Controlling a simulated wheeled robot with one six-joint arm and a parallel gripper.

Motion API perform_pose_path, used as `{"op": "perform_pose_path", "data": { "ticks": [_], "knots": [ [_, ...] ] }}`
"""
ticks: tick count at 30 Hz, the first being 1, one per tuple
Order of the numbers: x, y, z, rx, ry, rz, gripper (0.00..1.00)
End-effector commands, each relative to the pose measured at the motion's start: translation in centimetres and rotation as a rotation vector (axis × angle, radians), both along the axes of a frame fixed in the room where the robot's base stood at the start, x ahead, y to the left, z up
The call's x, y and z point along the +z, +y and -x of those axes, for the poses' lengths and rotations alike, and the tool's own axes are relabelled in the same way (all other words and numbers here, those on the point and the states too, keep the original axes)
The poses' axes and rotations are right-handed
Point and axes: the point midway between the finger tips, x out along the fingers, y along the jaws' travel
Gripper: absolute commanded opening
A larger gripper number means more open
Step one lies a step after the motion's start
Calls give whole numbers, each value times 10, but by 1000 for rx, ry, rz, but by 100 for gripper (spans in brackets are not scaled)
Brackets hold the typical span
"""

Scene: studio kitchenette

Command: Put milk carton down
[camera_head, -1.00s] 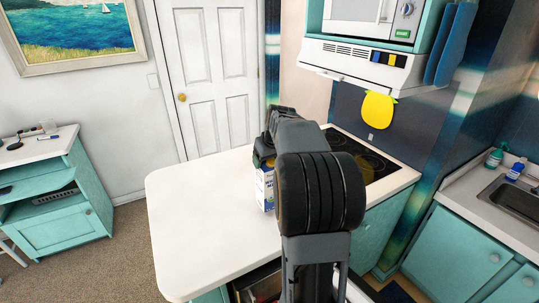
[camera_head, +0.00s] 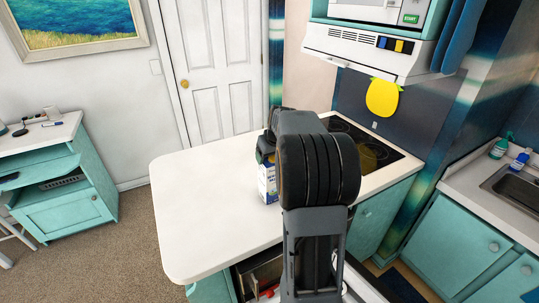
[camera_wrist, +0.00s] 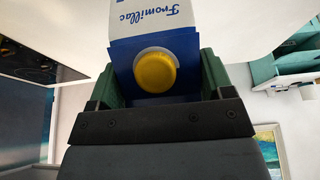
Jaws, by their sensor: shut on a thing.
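The milk carton (camera_head: 267,184) is white and blue. It shows at the left of my arm in the head view, over the white counter (camera_head: 205,205), and my arm hides part of it. I cannot tell whether its base touches the counter. In the wrist view the carton (camera_wrist: 150,47) shows blue and white sides, lettering and a round yellow cap. My gripper (camera_wrist: 158,78) is shut on it, with one green-lined finger on each side.
A black stovetop (camera_head: 365,145) lies behind and right of my arm. A range hood (camera_head: 365,55) hangs above it, with a yellow pot holder (camera_head: 383,98) below. The counter's left part is clear. A sink (camera_head: 515,185) is at the far right.

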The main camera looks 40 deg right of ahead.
Motion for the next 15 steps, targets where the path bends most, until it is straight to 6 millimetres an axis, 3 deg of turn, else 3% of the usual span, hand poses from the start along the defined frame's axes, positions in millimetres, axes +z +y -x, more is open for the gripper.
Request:
{"op": "perform_pose_path", "data": {
  "ticks": [1, 2, 9, 15],
  "knots": [
    [0, 0, -1, -1, -6, 3, 0],
    [-1, 0, 0, 0, 0, 0, 77],
    [-1, 0, 0, 0, 0, 0, 99],
    [-1, 0, 0, 0, 0, 0, 99]
  ]
}}
